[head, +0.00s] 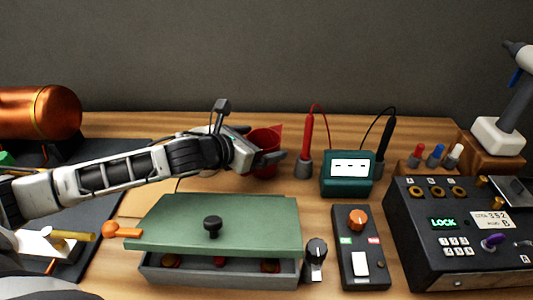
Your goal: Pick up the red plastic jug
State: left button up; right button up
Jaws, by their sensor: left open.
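The red plastic jug (263,139) stands upright toward the back middle of the wooden bench. My left arm comes in from the left. Its open gripper (269,158) is at the jug, with a dark finger in front of the jug's right side. The gripper and wrist hide part of the jug's left and lower body. I cannot tell whether the fingers touch it. My right gripper is not in view.
A grey box (220,273) with a tilted green lid (240,225) stands in front. A red probe (308,137) and a teal meter (347,188) stand right of the jug. A black lock box (420,240) is farther right. A copper tank (38,112) is at left.

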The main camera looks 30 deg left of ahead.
pick_arm(q)
jog(key=shift+c, duration=0.4)
jog(key=c, duration=1.1)
jog(key=shift+r, duration=0.1)
notch_tip(320, 180, up, 18)
